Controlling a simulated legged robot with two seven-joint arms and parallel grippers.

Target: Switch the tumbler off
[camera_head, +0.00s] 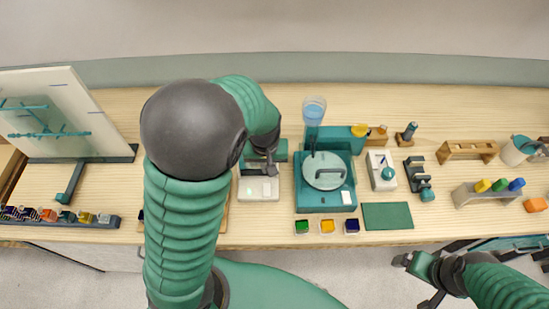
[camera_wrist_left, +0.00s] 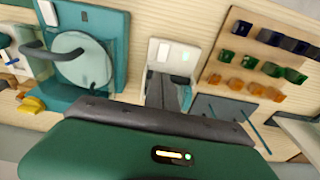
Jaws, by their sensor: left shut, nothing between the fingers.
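A machine with a white front panel (camera_head: 250,193), which I take to be the tumbler, stands on the bench left of the teal wheel machine. My left gripper (camera_head: 270,171) is over the machine, just behind the panel in the head view, shut and empty. It hides part of the machine's body. I cannot tell whether the fingertips touch it. My right gripper (camera_head: 414,281) is off the bench's front edge at the lower right; its jaw state is unclear.
The teal wheel machine (camera_head: 311,200) with a round disc and water cup stands close on the right. A wooden rack (camera_wrist_left: 250,50) of coloured pieces lies on the other side. A green mat (camera_head: 387,216) lies clear near the front edge.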

